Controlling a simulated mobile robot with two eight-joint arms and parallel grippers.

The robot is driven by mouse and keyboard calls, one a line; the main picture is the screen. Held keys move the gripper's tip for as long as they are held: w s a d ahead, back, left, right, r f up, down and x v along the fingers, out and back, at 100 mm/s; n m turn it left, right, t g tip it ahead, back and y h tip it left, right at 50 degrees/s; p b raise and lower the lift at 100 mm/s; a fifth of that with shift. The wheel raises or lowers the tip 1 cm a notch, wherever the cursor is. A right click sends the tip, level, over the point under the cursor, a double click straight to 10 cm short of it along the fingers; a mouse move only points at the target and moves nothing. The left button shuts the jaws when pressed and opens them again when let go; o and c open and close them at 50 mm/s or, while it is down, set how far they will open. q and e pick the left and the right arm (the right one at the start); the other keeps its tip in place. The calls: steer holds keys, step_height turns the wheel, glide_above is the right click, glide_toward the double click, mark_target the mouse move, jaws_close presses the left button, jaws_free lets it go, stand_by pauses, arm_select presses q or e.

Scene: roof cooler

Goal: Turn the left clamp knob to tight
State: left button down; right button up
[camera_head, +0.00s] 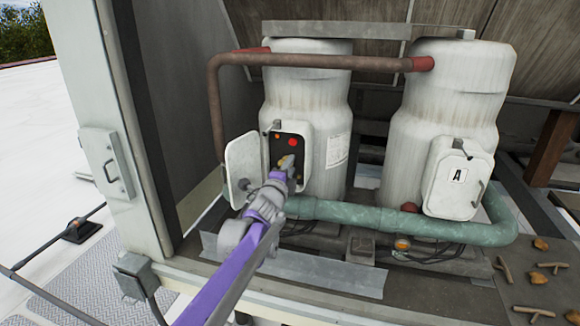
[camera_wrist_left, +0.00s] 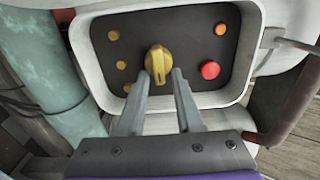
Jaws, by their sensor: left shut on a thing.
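The open control box (camera_head: 304,158) on the left tank has a dark panel with a yellow knob (camera_wrist_left: 157,60). In the left wrist view the knob's ridge runs roughly up and down the picture. My left gripper (camera_head: 288,164) reaches into the box and is shut on the yellow knob, with one finger on each side of it. The fingers also show in the left wrist view (camera_wrist_left: 159,76). In the head view the gripper partly hides the knob. No tight marking is readable. My right gripper is not in view.
A red button (camera_wrist_left: 210,70), an orange light (camera_wrist_left: 221,29) and several small yellow dots share the panel. The box's open door (camera_head: 243,165) stands left of my gripper. A green pipe (camera_head: 350,213) runs below, and a closed box marked A (camera_head: 455,195) is on the right tank.

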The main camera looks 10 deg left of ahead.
arm_select(q)
steer(key=c, duration=0.6)
jaws_free()
steer(key=shift+a, duration=0.1)
steer(key=s+b, duration=0.1)
steer(key=s, duration=0.9)
steer(key=shift+s+a, duration=0.15)
steer(key=shift+s, duration=0.2)
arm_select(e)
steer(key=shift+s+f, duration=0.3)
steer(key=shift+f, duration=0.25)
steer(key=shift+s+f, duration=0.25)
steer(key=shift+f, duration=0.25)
